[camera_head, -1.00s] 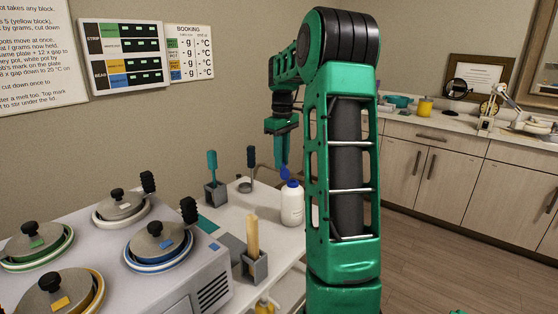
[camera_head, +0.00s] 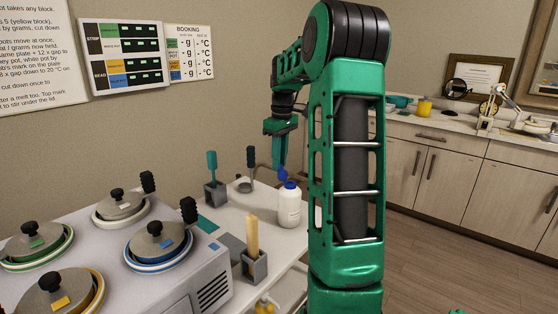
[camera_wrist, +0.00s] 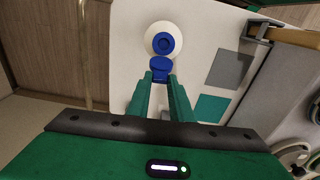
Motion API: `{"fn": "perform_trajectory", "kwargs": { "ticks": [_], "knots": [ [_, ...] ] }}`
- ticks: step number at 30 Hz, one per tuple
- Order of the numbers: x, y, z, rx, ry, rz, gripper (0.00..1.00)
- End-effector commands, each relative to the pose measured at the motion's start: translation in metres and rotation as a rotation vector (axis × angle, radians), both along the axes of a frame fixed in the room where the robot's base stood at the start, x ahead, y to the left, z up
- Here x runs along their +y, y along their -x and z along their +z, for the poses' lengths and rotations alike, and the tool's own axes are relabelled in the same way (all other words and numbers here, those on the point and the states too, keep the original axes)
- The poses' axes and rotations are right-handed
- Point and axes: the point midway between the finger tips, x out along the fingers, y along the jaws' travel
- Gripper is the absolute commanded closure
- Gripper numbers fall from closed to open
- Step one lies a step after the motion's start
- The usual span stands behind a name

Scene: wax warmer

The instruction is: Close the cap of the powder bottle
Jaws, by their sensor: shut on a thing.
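The powder bottle (camera_head: 289,208) is white and stands upright on the white worktop, with a blue collar at its top. In the wrist view the bottle (camera_wrist: 151,38) is seen from above, with a round blue opening in its top. Its blue flip cap (camera_wrist: 161,68) stands open beside the opening on the side toward me. The cap also shows in the head view (camera_head: 283,173), tilted up above the bottle's neck. My gripper (camera_head: 279,160) points down over the bottle. In the wrist view its green fingertips (camera_wrist: 160,80) are shut on the cap.
A dark-handled tool in a ring (camera_head: 245,187), a teal spatula in a block (camera_head: 213,180) and a wooden stick in a grey holder (camera_head: 253,250) stand left of the bottle. Wax pots (camera_head: 158,245) stand further left.

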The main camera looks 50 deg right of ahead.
Motion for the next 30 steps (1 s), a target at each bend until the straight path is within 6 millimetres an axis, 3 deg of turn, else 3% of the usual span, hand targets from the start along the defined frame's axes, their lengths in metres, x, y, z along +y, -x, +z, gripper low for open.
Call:
{"fn": "perform_trajectory", "kwargs": {
  "ticks": [14, 30],
  "knots": [
    [-0.002, 0.011, 0.002, -0.112, -0.013, -0.004, 1.0],
    [-0.005, 0.042, -0.001, -0.474, -0.062, -0.009, 1.0]
  ]
}}
